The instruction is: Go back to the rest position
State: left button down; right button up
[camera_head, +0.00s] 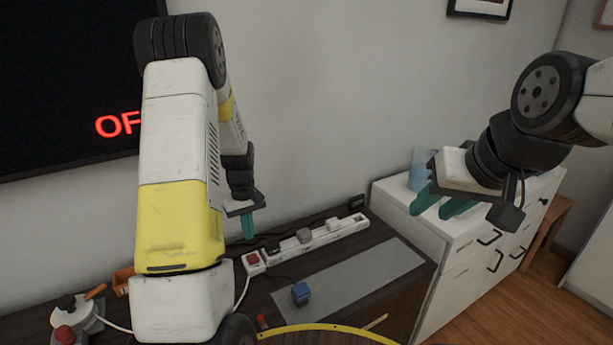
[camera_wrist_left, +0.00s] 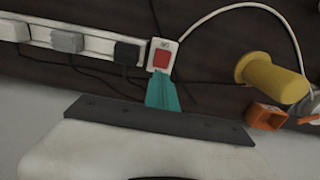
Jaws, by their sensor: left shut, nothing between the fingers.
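My left gripper (camera_head: 247,226) hangs in front of the wall, its teal fingers pointing down above the back of the dark table. In the left wrist view its teal fingers (camera_wrist_left: 162,92) are shut together with nothing between them. They overlap the lower edge of the power strip's red switch in that view; I cannot tell the gap. My right gripper (camera_head: 441,203) is raised in front of the white cabinet. Its two teal fingers are apart, with nothing seen between them.
A white power strip (camera_head: 335,232) with plugs and a red switch (camera_head: 253,259) lies along the table's back. A blue block (camera_head: 300,293) sits on a grey mat (camera_head: 375,280). A white cabinet (camera_head: 400,203) stands right. A yellow cylinder (camera_wrist_left: 272,78) and orange part (camera_wrist_left: 264,116) lie nearby.

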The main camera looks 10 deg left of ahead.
pick_arm(q)
jog(key=s+d+r+m+t+h, duration=0.1)
jog(key=s+d+r+m, duration=0.15)
jog(key=r, duration=0.65)
jog(key=s+d+r+m+t, duration=0.15)
jog(key=s+d+r, duration=0.25)
jog(key=r, duration=0.6)
jog(key=s+d+r+m+t, duration=0.2)
jog(key=s+r, duration=0.3)
jog(key=s, duration=0.3)
jog(key=s+d+r+m+t+h, duration=0.1)
jog(key=s+d+r, duration=0.3)
jog(key=s, duration=0.4)
jog(key=shift+s+r+m+t, duration=0.25)
jog(key=shift+r+m+t, duration=0.15)
jog(key=shift+m, duration=0.1)
